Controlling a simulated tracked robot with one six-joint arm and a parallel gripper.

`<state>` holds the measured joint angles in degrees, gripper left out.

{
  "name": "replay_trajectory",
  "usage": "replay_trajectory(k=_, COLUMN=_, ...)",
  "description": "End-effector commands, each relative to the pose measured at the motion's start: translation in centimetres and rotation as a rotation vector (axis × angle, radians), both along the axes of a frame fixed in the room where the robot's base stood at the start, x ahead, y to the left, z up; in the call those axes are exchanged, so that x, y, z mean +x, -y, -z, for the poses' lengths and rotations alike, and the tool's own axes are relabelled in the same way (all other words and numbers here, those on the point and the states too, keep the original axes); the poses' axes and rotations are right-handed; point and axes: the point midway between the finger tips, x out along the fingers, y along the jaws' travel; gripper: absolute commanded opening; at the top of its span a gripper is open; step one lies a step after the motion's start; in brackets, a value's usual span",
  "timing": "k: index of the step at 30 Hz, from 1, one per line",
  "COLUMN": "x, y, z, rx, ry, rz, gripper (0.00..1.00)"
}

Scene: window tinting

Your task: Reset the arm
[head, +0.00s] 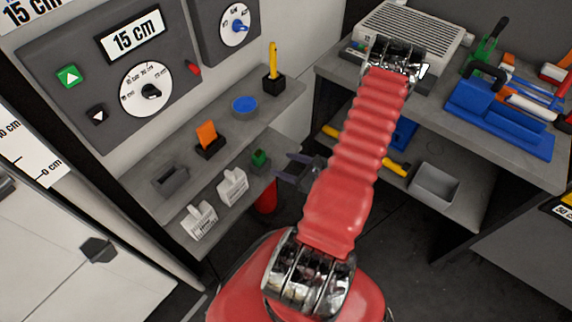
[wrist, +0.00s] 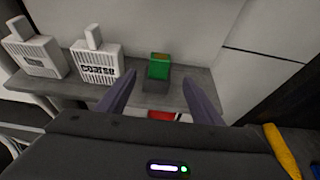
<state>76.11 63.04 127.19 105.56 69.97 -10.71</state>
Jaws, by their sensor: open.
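My arm (head: 345,170) is red and ribbed, and rises from my red base across the middle of the head view. My gripper (head: 290,172) points left toward the lower shelf in the head view. In the wrist view my gripper (wrist: 160,100) has its two dark fingers spread apart with nothing between them. A green block in a dark holder (wrist: 158,68) stands on the shelf just beyond the fingertips, apart from them. The same green block (head: 259,158) shows in the head view, left of my gripper.
The upper shelf holds an orange scraper (head: 207,137), a blue disc (head: 244,106) and a yellow tool (head: 272,65). A workbench (head: 450,125) with a blue tool tray (head: 500,115) stands right. A grey bin (head: 434,185) sits below.

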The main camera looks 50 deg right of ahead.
Motion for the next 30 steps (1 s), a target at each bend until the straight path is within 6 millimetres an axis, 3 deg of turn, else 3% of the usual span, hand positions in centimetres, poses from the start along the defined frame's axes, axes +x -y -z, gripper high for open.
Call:
replay_trajectory(k=20, x=-0.1, y=-0.2, z=0.2, rx=0.012, ry=-0.007, rz=-0.004, gripper=0.6)
replay_trajectory(k=23, x=-0.2, y=-1.4, z=0.3, rx=0.024, ry=-0.014, rz=-0.046, gripper=0.6)
replay_trajectory(k=30, x=-1.3, y=-6.4, z=-0.3, rx=0.055, ry=-0.029, rz=-0.238, gripper=0.6)
